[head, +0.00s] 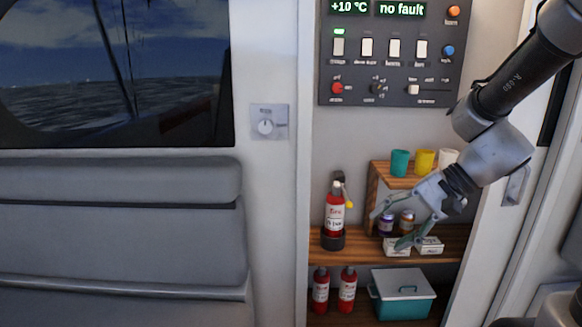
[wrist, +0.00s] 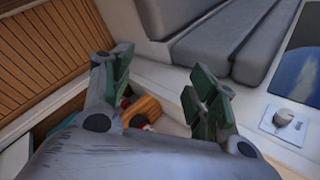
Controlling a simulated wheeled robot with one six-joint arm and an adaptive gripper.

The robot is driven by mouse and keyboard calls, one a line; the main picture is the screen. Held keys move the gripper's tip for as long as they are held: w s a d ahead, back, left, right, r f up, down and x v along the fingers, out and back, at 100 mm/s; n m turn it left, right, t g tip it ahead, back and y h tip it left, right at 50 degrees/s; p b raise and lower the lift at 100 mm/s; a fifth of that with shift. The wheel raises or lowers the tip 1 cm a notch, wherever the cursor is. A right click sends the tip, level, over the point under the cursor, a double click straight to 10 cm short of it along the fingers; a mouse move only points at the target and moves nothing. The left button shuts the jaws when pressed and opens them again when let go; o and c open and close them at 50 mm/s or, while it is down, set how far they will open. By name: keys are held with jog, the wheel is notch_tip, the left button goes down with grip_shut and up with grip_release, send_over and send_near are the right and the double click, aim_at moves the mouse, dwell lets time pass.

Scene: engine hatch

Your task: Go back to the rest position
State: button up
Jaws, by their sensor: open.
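My gripper (head: 391,226) is open and empty in the head view, in front of the shelf at the right. Its fingers are spread, one tip near the jars and one lower near the small white boxes (head: 429,246). I cannot tell whether it touches any of them. In the wrist view the two green-padded fingers (wrist: 158,92) stand apart with nothing held between them. My arm comes in from the upper right of the head view.
A fire extinguisher (head: 334,215) stands left of my gripper. Cups (head: 424,162) sit on the upper shelf (head: 372,196). Below are two red bottles (head: 347,291) and a teal box (head: 403,295). A switch panel (head: 390,50) is above. A grey seat (head: 115,240) is at left.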

jog(key=s+d+r+n+t+h, duration=0.1)
jog(key=s+d+r+n+h, duration=0.2)
jog(key=d, duration=0.4)
jog(key=s+d+r+n+t+h, duration=0.1)
jog(key=s+d+r+n+h, duration=0.2)
jog(key=s+d, duration=0.5)
jog(key=shift+d+r+n+h, duration=0.25)
jog(key=shift+r+n+h, duration=0.25)
jog(key=shift+h, duration=0.7)
jog(key=shift+f, duration=0.1)
